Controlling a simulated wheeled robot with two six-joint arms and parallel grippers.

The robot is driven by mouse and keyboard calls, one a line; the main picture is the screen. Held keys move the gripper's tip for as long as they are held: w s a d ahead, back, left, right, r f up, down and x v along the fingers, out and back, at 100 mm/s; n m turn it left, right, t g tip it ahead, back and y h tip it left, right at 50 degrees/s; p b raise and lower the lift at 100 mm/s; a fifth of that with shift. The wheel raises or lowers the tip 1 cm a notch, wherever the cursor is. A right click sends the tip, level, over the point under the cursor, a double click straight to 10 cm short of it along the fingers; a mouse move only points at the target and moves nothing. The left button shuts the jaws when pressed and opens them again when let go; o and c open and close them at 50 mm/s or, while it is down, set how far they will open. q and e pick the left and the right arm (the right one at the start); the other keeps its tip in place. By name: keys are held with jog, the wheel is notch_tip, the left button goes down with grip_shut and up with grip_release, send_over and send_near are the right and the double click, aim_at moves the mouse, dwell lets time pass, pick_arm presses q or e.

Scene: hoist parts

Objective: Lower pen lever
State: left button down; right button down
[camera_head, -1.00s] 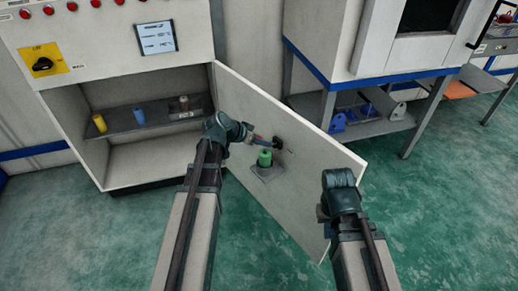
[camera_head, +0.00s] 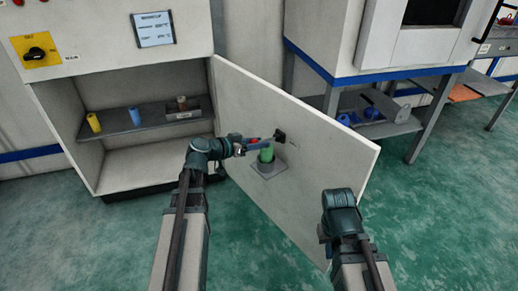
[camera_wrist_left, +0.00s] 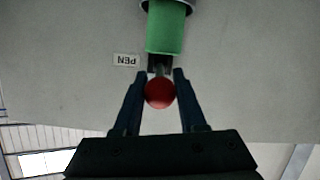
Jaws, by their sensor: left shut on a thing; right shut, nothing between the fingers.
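The pen lever shows as a red ball knob (camera_wrist_left: 160,92) on a dark stem, beside a "PEN" label (camera_wrist_left: 125,60) that is upside down in the left wrist view. In the head view its black mount (camera_head: 280,136) is on the open white door panel (camera_head: 325,160). My left gripper (camera_head: 245,147) is shut on the knob, one finger on each side in the left wrist view. A green cylinder (camera_head: 266,155) stands in a grey holder on the panel, close by the gripper. My right gripper (camera_head: 324,236) is shut and empty, low in front of the panel; its fingertips barely show.
The open cabinet has a shelf (camera_head: 110,131) with a yellow cylinder (camera_head: 94,122), a blue cylinder (camera_head: 134,116) and a grey box (camera_head: 183,108). A blue-trimmed machine stand (camera_head: 345,80) is behind the panel. Green floor (camera_head: 440,220) is clear at the right.

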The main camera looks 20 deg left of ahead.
pick_arm(q)
jog(key=shift+s+f, duration=0.15)
jog(key=shift+f, duration=0.4)
jog(key=shift+c, duration=2.4)
grip_release()
jog(key=p+v, duration=0.4)
jog(key=v, duration=0.9)
jog(key=shift+s+a, duration=0.2)
jog(key=shift+s, duration=0.15)
jog(key=shift+r, duration=0.15)
